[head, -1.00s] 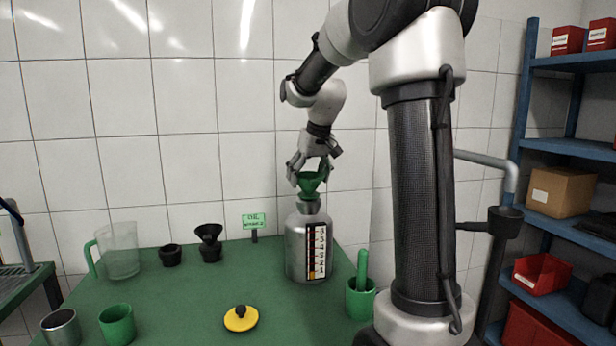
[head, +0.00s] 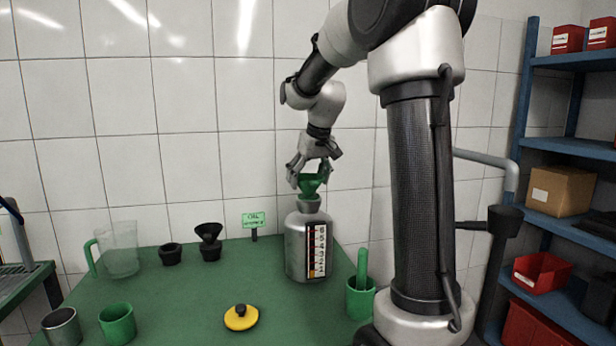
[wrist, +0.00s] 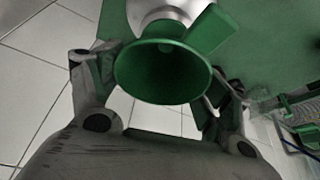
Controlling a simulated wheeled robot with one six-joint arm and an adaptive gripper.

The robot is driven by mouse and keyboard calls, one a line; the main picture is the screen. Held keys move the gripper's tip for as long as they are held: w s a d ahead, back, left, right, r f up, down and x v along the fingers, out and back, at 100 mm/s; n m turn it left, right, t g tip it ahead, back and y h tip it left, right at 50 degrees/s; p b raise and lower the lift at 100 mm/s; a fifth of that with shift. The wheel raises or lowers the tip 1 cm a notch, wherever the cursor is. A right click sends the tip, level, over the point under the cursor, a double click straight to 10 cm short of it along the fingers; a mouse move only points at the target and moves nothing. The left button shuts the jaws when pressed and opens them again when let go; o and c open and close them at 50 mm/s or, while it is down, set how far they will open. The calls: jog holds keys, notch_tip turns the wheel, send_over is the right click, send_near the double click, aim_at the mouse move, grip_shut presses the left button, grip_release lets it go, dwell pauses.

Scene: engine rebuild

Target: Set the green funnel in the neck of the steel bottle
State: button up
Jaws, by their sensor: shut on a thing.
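The green funnel (head: 311,185) is upright between the fingers of my gripper (head: 309,180), which is shut on it. The funnel's wide mouth (wrist: 162,72) fills the middle of the wrist view. The steel bottle (head: 296,247) stands upright on the green table, with a number scale on its side. The funnel is right above the bottle's neck (head: 309,205); whether its spout is inside the neck or just over it I cannot tell. In the wrist view the bottle (wrist: 165,15) shows partly behind the funnel.
A green container with a green handle (head: 361,297) stands right of the bottle. A yellow lid (head: 241,318) lies in front. A clear jug (head: 120,252), a black funnel in a holder (head: 209,240) and a small sign (head: 254,220) are to the left. A tiled wall is behind.

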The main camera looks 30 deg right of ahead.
jog(key=shift+f, duration=0.2)
jog(key=o, duration=0.7)
jog(key=v, duration=1.1)
dwell(0.5)
